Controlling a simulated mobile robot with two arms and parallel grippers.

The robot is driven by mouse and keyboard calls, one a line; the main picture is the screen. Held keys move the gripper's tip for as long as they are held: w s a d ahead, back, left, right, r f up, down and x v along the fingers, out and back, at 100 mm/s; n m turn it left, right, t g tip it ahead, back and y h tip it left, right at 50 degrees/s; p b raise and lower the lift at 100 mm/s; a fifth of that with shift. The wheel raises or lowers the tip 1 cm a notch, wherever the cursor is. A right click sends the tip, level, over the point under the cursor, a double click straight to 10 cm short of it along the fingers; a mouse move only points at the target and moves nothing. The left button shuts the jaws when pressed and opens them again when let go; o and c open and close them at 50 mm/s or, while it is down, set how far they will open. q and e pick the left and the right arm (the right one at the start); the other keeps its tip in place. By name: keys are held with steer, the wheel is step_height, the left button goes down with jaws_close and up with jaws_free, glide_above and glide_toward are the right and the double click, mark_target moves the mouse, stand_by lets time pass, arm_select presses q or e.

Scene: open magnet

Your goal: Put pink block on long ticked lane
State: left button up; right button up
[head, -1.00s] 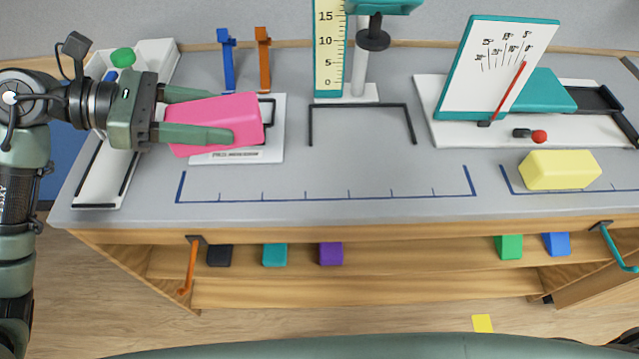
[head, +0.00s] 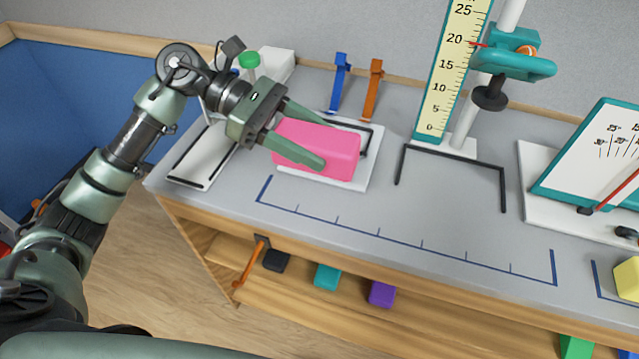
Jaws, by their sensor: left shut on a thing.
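The pink block (head: 330,150) is at the left part of the table, over a white plate (head: 368,178) with a black outline. My left gripper (head: 310,138) is shut on the pink block, one finger on each side. I cannot tell whether the block touches the plate. The long ticked lane (head: 421,245) is a blue line with tick marks along the table's front edge, and it is empty. My right gripper is not in view.
A tall ruler post (head: 446,85) stands behind the lane, with a black bracket outline (head: 455,165) before it. A dial board (head: 600,150) and a yellow block (head: 628,278) are at the right. Blue (head: 340,82) and orange (head: 372,88) posts stand behind the plate.

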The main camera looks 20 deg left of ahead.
arm_select(q)
step_height(320, 180, down, 11)
steer(key=shift+r+p, duration=0.1)
steer(key=shift+p, duration=0.7)
steer(key=shift+f, duration=0.4)
steer(key=shift+f+b, duration=0.2)
steer(key=shift+b, duration=0.1)
steer(key=o, duration=1.3)
steer(key=shift+r, duration=0.1)
